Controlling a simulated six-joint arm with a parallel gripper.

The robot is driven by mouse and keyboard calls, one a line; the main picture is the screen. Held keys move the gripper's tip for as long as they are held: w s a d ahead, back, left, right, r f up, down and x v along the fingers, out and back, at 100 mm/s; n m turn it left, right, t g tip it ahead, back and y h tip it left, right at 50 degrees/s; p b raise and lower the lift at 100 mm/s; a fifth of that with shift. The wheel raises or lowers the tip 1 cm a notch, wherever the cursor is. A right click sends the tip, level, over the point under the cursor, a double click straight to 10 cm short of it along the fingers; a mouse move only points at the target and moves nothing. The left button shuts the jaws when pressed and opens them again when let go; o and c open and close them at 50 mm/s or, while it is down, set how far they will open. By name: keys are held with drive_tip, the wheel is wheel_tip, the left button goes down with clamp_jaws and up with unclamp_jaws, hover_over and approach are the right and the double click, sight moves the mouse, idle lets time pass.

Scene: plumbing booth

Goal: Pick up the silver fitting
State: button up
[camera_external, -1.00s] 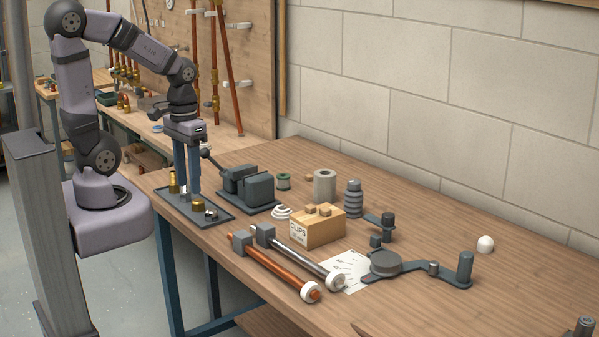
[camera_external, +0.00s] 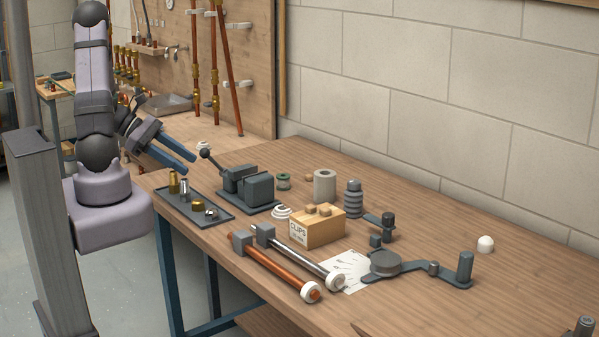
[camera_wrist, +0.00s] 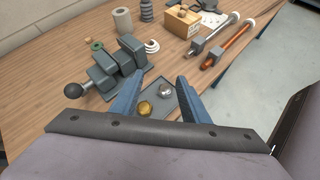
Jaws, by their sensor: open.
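A dark tray (camera_external: 180,204) lies at the near left corner of the bench. On it stand a tall silver fitting (camera_external: 184,189) beside a tall brass one (camera_external: 173,182), and a short silver fitting (camera_external: 211,213) beside a short brass one (camera_external: 197,206). My gripper (camera_external: 190,163) is open and empty, its blue fingers tilted toward the bench, apart from the fittings and above and behind the tray. In the wrist view, the short silver fitting (camera_wrist: 165,92) and the short brass one (camera_wrist: 145,108) show between the open fingers; the tall pair is not visible there.
A dark vise with a ball-ended lever (camera_external: 250,188) stands right beside the tray. A wooden clips box (camera_external: 317,228), a copper pipe (camera_external: 272,265) and a silver pipe (camera_external: 300,258) lie farther right.

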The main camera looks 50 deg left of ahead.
drive_tip(key=s+a+n+t+y, duration=0.2)
drive_tip(key=a+n+t+y, duration=0.25)
drive_tip(key=a+n, duration=0.5)
drive_tip(key=m, duration=0.2)
approach(185, 191)
drive_tip(key=w, duration=0.2)
drive_tip(key=shift+w+a+t+h, duration=0.25)
drive_tip(key=shift+w+a, duration=0.1)
drive_tip(key=shift+f, duration=0.25)
drive_tip(key=shift+p+x, duration=0.45)
drive_tip(key=shift+x, duration=0.65)
drive_tip(key=shift+w+d+r+p, duration=0.1)
drive_tip(key=shift+w+p, duration=0.2)
drive_tip(key=shift+w, duration=0.05)
drive_tip(key=p+x, duration=0.1)
drive_tip(key=x, duration=0.2)
drive_tip(key=shift+w+r+p, duration=0.1)
drive_tip(key=shift+p, duration=0.25)
drive_tip(key=shift+w+d+f, duration=0.15)
drive_tip(key=shift+w+f, duration=0.25)
drive_tip(key=shift+w, duration=0.2)
clamp_jaws()
